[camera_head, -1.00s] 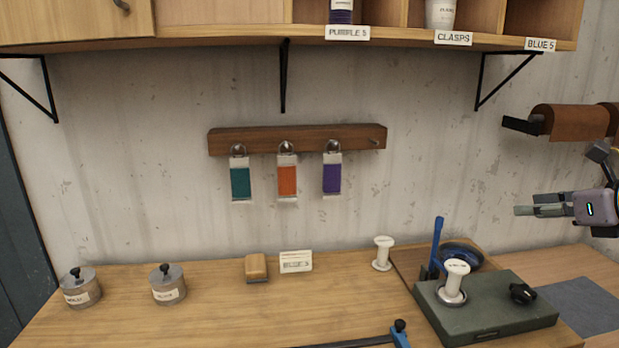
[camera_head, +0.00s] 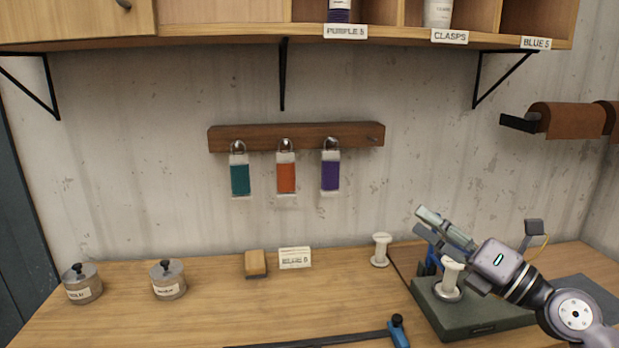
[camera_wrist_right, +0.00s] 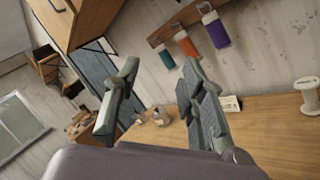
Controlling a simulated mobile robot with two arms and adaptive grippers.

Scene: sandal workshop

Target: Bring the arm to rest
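My right gripper (camera_head: 427,224) is raised above the right part of the bench, its fingers pointing up and left. In the right wrist view, its two fingers (camera_wrist_right: 160,97) stand apart with nothing between them. The forearm hides part of the green machine base (camera_head: 480,325) and what stands behind it. My left gripper is in neither view.
A white spool (camera_head: 451,280) stands on the green base, another (camera_head: 381,250) left of it. Tagged samples hang from the wall rack (camera_head: 297,137). Two lidded jars (camera_head: 82,284) (camera_head: 168,280) and a wooden block (camera_head: 255,263) stand left. The middle bench is mostly clear.

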